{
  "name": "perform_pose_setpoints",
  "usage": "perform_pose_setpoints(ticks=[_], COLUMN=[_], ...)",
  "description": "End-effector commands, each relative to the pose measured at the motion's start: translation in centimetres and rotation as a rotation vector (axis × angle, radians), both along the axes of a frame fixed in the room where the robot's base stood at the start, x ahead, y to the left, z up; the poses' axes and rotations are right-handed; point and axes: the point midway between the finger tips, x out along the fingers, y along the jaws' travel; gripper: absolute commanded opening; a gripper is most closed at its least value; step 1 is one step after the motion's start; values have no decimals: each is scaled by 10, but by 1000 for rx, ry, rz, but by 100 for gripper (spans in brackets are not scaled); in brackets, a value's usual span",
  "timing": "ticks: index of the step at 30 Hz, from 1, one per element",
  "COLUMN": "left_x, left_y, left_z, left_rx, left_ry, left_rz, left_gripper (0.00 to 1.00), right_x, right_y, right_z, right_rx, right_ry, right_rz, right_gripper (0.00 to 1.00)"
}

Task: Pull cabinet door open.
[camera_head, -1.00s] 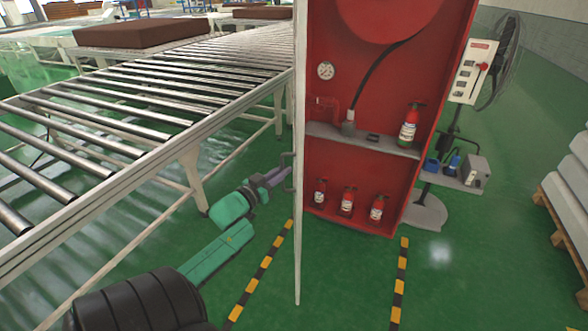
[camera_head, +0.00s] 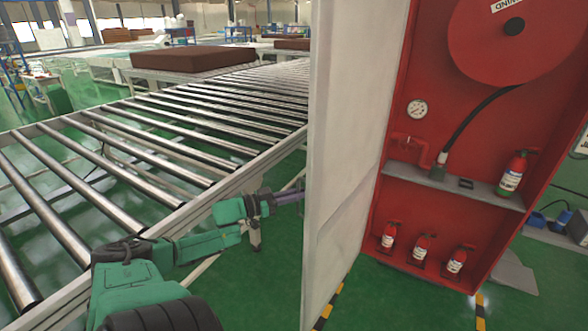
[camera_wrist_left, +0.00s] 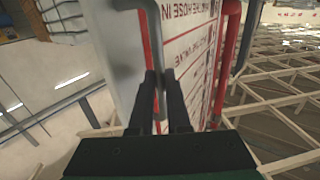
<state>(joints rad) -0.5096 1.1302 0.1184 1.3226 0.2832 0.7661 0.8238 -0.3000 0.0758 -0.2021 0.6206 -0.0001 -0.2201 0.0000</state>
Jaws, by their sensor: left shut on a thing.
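The cabinet door (camera_head: 345,140) stands open, and its white inner face shows in the head view. The red cabinet (camera_head: 400,180) is open to its right. My left gripper (camera_head: 297,196) reaches the outer side of the door from the left; its tips are partly hidden by the door edge in the head view. My right gripper is not in view.
A hose reel (camera_head: 470,50), a gauge (camera_head: 416,109) and several red extinguishers (camera_head: 422,248) are inside the cabinet. A roller conveyor (camera_head: 130,140) with a brown mattress (camera_head: 190,59) runs along the left, close to my left arm. Green floor (camera_head: 265,270) is clear between conveyor and door.

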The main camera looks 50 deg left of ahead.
Motion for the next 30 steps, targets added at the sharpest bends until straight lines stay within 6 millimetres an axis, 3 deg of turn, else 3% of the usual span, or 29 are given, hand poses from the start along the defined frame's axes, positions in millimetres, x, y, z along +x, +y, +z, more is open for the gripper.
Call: perform_pose_setpoints(ticks=[14, 15, 17, 30], left_x=[2, 2, 2, -6], left_y=[1, 1, 1, 3], left_z=[2, 2, 2, 0], left_rx=[1, 1, 1, -2], left_ry=[-3, -3, -3, 2], left_rz=[1, 1, 1, 2], left_gripper=[0, 22, 45, 45], right_x=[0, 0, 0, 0], right_y=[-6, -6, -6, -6], right_z=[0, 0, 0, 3], right_rx=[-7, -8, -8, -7], right_ry=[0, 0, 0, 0], right_rz=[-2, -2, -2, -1], right_gripper=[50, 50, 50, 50])
